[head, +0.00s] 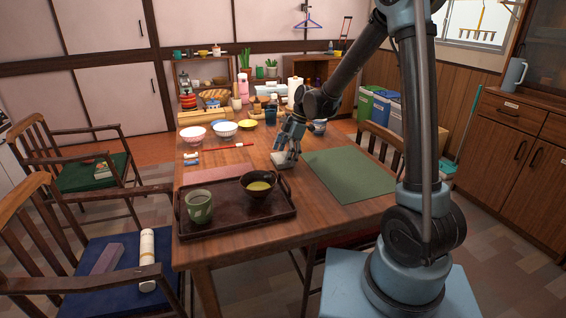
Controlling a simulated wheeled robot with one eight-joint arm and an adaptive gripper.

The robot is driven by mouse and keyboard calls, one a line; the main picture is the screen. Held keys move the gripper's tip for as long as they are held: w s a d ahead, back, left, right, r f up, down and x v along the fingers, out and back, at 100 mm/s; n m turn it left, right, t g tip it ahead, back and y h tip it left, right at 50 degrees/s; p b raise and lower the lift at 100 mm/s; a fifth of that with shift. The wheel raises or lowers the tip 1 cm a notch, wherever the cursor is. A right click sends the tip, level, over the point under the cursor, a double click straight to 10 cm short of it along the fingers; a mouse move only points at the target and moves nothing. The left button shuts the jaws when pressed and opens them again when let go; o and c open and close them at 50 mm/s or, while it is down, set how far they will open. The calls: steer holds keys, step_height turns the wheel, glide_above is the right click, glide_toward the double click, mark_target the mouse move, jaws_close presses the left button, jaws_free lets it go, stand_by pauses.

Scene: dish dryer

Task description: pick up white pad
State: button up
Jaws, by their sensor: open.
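A small white pad (281,160) lies on the wooden table, left of a green placemat. My gripper (288,152) is open and points down right at the pad, with its fingers above or around it. The fingers partly cover the pad, and I cannot tell whether they touch it.
A dark tray (238,225) with a green cup (199,205) and a bowl (258,187) stands at the table's front. A green placemat (350,174) lies flat on the right. Several bowls, including a white one (224,129), and a dark cup (270,114) stand farther back.

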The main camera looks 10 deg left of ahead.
steer(key=c, duration=1)
